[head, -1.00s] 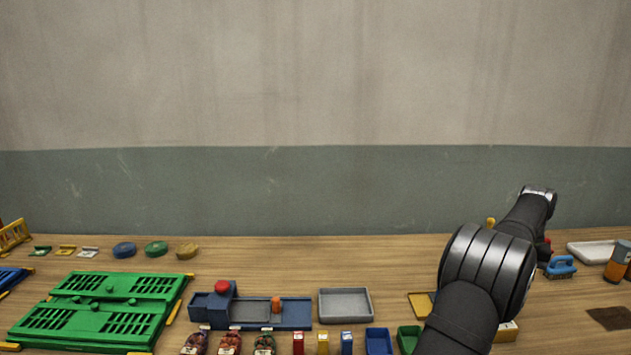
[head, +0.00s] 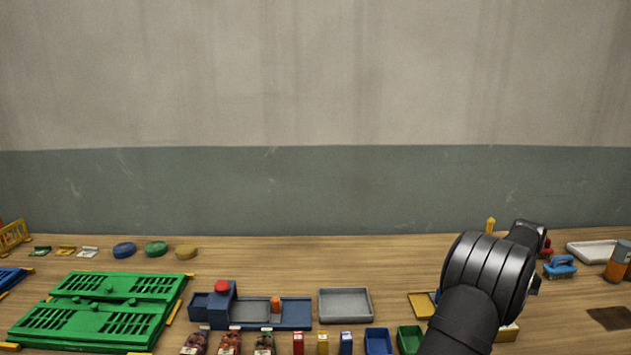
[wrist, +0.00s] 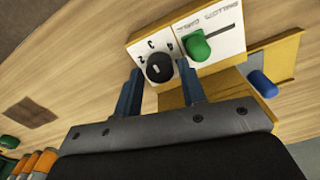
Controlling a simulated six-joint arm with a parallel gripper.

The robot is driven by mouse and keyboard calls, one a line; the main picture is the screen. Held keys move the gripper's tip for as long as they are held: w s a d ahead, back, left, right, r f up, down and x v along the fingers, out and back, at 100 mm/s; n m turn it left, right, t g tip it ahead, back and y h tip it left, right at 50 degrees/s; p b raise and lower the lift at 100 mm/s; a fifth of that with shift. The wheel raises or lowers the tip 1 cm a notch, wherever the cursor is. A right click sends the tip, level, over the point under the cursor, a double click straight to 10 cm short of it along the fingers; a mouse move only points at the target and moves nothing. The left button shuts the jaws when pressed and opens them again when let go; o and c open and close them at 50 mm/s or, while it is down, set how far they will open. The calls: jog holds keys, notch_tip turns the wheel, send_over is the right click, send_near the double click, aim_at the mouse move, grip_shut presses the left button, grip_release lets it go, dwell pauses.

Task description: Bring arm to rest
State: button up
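My gripper (wrist: 160,74) shows in the wrist view with its two blue fingers apart and nothing held between them. A black round knob (wrist: 159,69) on a white panel (wrist: 222,28) appears in the gap between the fingertips. I cannot tell how far the tips are from it. A green slider knob (wrist: 196,46) sits on the same panel, just right of the right fingertip. In the head view my black arm reaches over the right part of the table, and the gripper's fingers are hidden.
A yellow base (wrist: 270,66) with a blue piece (wrist: 262,84) lies beside the panel.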

notch_tip(320, 180, up, 16)
jog(key=a+m+h, duration=0.1)
jog(key=a+m, duration=0.1)
jog(key=m, duration=0.3)
jog(key=shift+m+h, duration=0.3)
jog(key=shift+h, duration=0.1)
jog(key=shift+a+r, duration=0.1)
